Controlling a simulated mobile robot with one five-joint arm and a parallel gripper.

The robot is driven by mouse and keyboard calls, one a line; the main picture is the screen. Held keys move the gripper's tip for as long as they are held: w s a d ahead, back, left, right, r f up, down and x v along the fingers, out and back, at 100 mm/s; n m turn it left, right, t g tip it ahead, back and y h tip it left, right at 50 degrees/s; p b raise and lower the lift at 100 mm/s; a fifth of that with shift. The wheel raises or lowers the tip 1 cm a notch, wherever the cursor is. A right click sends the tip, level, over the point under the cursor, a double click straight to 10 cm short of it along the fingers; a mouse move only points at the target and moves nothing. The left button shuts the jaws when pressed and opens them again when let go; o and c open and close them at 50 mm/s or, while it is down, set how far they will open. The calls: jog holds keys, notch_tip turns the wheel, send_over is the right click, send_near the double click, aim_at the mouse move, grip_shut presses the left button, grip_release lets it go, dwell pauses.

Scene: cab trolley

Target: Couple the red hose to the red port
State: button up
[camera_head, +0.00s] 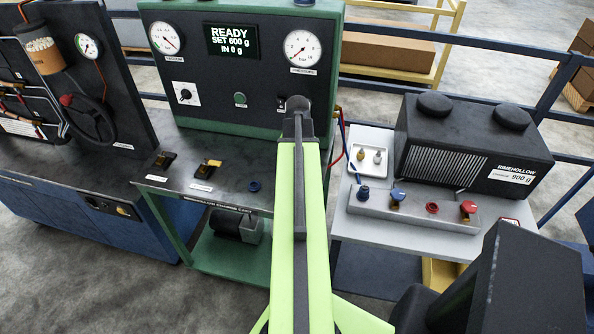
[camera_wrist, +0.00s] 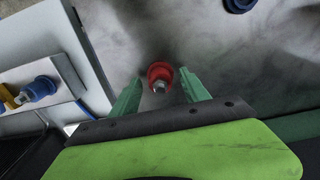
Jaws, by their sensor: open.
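A red hose coupling (camera_wrist: 158,72) with a metal tip shows in the wrist view, between and just beyond the two fingertips of my gripper (camera_wrist: 160,90). The jaws are open, with a gap on both sides of it. In the head view my arm hides the gripper and this coupling. The red port (camera_head: 432,208) is on the light manifold block (camera_head: 410,214) on the right-hand trolley, and nothing is plugged into it. A red valve knob (camera_head: 468,207) is right of it, a blue one (camera_head: 397,196) left of it.
A blue coupling (camera_head: 363,193) stands at the manifold's left end. The dark Rimehollow unit (camera_head: 450,140) rises behind the manifold. The green console (camera_head: 240,85) reads READY. A blue cap (camera_head: 254,186) lies on its bench.

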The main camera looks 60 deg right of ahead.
dwell(0.5)
grip_shut()
dwell(0.4)
jog(key=shift+r+p, duration=3.05)
jog(key=shift+a+f, duration=0.1)
